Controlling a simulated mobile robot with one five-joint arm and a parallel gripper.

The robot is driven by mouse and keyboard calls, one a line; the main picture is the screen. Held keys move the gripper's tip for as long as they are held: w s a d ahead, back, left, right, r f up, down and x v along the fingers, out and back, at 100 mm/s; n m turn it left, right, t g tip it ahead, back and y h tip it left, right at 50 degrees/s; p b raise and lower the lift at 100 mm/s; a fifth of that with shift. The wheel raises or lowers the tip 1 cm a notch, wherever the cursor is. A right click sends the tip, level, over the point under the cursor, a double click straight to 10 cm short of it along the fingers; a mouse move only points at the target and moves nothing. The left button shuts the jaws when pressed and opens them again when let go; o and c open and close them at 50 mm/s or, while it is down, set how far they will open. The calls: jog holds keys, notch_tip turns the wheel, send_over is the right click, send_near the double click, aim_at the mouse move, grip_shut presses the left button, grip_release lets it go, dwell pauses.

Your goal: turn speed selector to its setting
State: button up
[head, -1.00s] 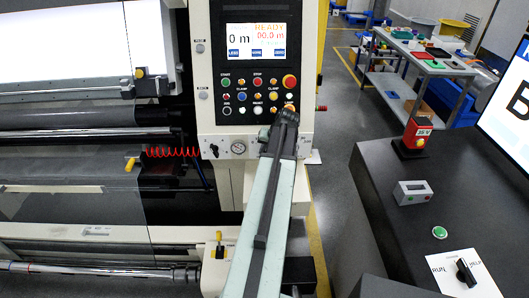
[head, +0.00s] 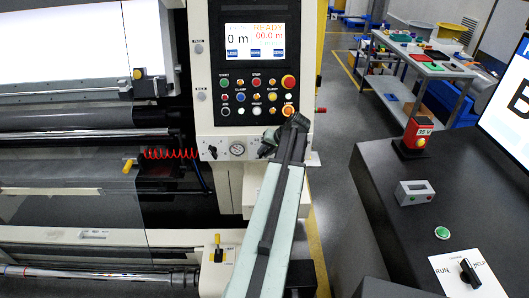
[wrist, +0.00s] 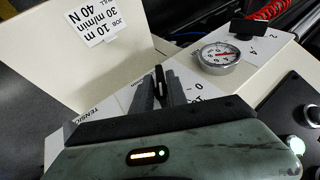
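The task names a speed selector. In the wrist view a thin black knob handle (wrist: 159,76) stands between my fingertips on a pale panel face; its label is mostly covered, so I cannot tell its name or setting. My gripper (wrist: 161,92) has one finger on each side of it, and I cannot tell whether they touch it. In the head view my gripper (head: 268,143) is at the lower ledge of the machine panel, right of the gauge. A job label (wrist: 95,24) reads 10 m, 30 m/min, 40 N.
The round gauge (wrist: 218,56) sits just right of my fingers. The control panel (head: 210,60) with lit buttons and a screen (head: 254,42) rises above my gripper. A dark desk (head: 385,190) on the right carries a RUN/HELP switch (head: 468,271) and a green button (head: 442,233).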

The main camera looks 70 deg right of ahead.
jog(key=shift+o, duration=0.5)
jog(key=shift+r, duration=0.1)
jog(key=shift+r+p, duration=0.2)
jog(key=shift+p, duration=0.1)
jog(key=p+v, duration=0.5)
jog(key=v, duration=0.2)
jog(key=shift+s+p, duration=0.2)
jog(key=shift+p, duration=0.15)
